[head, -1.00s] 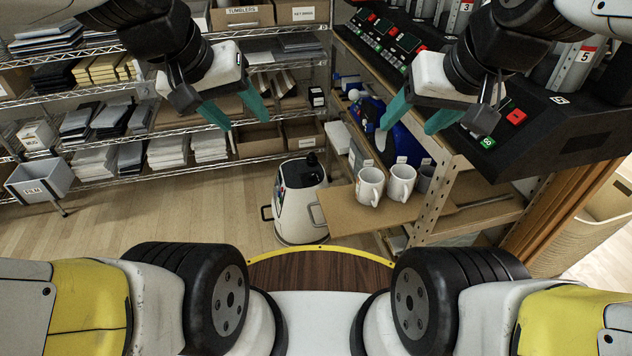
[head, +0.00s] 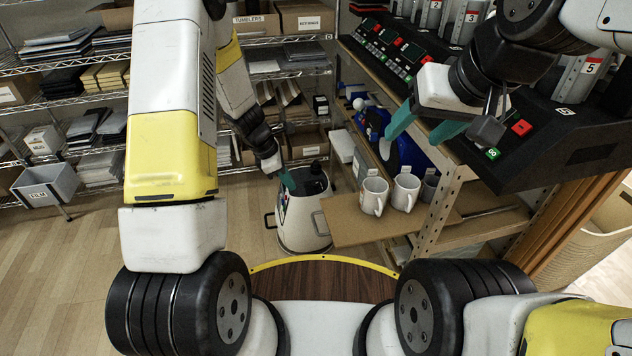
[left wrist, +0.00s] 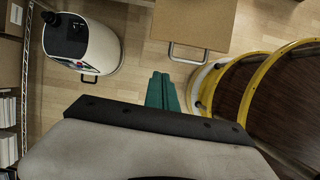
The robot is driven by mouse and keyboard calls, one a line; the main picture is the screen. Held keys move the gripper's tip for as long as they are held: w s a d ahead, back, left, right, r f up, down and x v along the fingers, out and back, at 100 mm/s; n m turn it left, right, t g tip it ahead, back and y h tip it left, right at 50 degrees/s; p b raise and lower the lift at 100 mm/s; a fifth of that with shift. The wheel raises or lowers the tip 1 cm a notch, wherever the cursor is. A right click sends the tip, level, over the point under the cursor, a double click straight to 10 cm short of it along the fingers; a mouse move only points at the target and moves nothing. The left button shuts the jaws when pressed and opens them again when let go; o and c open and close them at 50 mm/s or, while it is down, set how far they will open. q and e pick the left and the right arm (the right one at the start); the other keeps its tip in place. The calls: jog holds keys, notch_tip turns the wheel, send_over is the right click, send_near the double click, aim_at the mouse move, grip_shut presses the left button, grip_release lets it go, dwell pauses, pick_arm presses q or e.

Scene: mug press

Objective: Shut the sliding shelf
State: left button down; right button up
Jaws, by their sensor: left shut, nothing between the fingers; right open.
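The sliding shelf (head: 345,228) is a light brown board pulled out from the workbench frame. It has a metal handle on its left edge, and it also shows in the left wrist view (left wrist: 195,22) with its handle. Two white mugs, a left one (head: 373,196) and a right one (head: 405,191), stand upright on it. A grey mug (head: 429,188) stands behind them. My left gripper (head: 287,180) is shut and empty, left of the shelf and apart from it; its teal fingers show in the left wrist view (left wrist: 161,92). My right gripper (head: 420,133) is open and empty above the bench.
A black press console (head: 530,130) is at the right. Wire racks (head: 70,150) with boxes and stacks line the back. Open floor lies at the left.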

pick_arm(q)
jog(key=d+r+x, duration=0.1)
jog(key=d+x, duration=0.1)
jog(key=x, duration=1.1)
jog(key=shift+w+d+n, duration=0.3)
jog(key=shift+w+d, duration=0.05)
jog(key=shift+r, duration=0.1)
